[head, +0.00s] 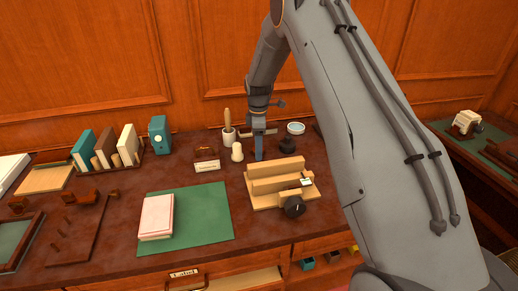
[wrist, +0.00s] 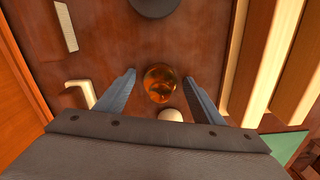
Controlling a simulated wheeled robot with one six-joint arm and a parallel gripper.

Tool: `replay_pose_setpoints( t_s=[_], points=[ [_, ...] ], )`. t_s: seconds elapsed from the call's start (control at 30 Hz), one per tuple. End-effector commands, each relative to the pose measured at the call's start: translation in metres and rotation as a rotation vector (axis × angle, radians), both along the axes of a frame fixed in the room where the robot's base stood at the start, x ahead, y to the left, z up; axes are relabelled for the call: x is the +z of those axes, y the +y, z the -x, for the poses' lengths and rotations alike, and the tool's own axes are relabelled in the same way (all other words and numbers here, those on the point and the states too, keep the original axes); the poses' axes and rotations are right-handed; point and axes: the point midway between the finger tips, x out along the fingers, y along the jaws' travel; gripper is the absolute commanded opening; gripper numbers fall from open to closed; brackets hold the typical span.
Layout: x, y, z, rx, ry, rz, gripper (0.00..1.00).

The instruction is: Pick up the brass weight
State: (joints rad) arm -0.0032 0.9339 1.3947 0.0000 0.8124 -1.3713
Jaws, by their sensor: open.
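The brass weight (wrist: 160,83) is a small round, shiny amber-gold piece standing on the dark red-brown desk top. In the wrist view it lies between the two fingers of my gripper (wrist: 159,77), with a visible gap on each side. My gripper is open and empty, pointing down. In the head view my gripper (head: 259,153) is low over the back middle of the desk, and I cannot make out the weight there; the gripper seems to hide it.
A cream knob-like piece (head: 237,152) stands close on the left, and a dark round object (head: 287,145) on the right. A green mat (head: 205,222) bears a pale book (head: 157,216). A label card (head: 207,167) stands further left.

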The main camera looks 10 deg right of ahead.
Motion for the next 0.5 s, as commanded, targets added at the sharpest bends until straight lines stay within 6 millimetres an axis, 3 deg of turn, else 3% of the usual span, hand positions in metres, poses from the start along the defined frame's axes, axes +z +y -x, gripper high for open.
replay_pose_setpoints(
  t_s=[0.13, 0.4, 0.5],
  points=[
    [-0.0001, 0.0002, 0.0, 0.0, 0.0, 0.0, 0.6],
    [0.0002, 0.0002, 0.0001, 0.0, 0.0, 0.0, 0.14],
    [0.001, 0.0002, -0.0005, 0.0, -0.001, 0.0, 0.03]
  ],
)
